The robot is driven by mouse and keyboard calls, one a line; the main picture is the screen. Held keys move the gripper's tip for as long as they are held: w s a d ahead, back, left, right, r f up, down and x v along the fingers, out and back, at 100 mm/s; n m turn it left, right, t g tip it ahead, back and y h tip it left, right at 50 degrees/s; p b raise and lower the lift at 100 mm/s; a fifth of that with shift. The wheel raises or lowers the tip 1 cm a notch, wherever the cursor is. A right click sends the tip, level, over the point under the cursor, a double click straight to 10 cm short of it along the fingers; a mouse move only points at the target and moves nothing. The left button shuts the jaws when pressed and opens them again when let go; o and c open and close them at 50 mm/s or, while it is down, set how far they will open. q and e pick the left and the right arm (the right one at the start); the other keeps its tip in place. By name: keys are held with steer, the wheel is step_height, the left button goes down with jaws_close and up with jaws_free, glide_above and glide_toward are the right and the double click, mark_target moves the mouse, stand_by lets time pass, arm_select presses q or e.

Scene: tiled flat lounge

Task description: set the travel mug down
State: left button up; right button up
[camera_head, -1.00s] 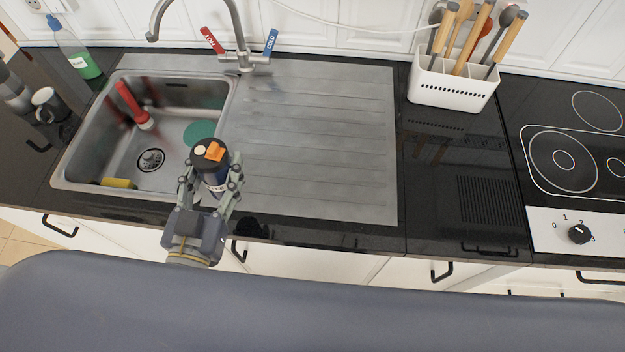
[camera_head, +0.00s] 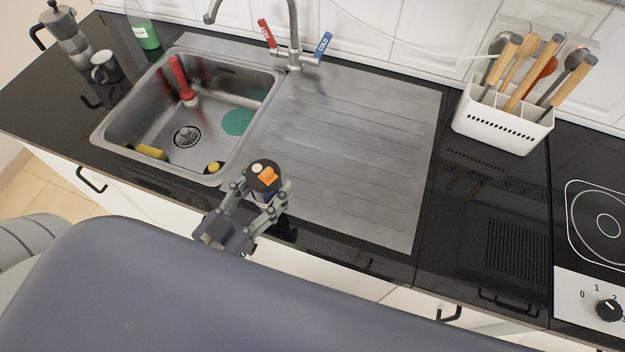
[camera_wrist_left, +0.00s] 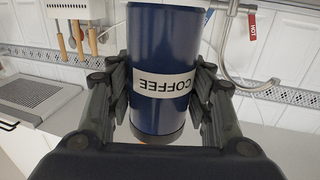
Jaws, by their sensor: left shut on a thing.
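The travel mug (camera_head: 262,170) has a black lid with an orange tab, and appears upright near the front left of the metal drainboard (camera_head: 350,130), just right of the sink. In the left wrist view its dark blue body (camera_wrist_left: 165,50) carries a white COFFEE label, upside down in the picture. My left gripper (camera_head: 262,198) is shut around the mug's body, one finger on each side. I cannot tell whether the mug's base touches a surface; it is hidden from the head. My right gripper is not in view.
The sink (camera_head: 160,120) holds a red-handled brush (camera_head: 182,80), a yellow sponge (camera_head: 152,152) and a green disc (camera_head: 237,122). The tap (camera_head: 294,50) stands behind. A white utensil holder (camera_head: 500,120) and the hob (camera_head: 600,225) are to the right. The drainboard is otherwise clear.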

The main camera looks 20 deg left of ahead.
arm_select(q)
steer(key=w+d+f, duration=0.1)
steer(key=w+d, duration=0.1)
steer(key=w+d+f+p, duration=0.1)
steer(key=w+d, duration=0.1)
steer(key=w+d+f+p, duration=0.1)
steer(key=w+d, duration=0.1)
steer(key=d, duration=0.1)
steer(key=shift+f, duration=0.65)
steer(key=shift+f, duration=0.15)
steer(key=o, duration=1.2)
steer(key=shift+c, duration=0.2)
steer(key=shift+s, duration=0.1)
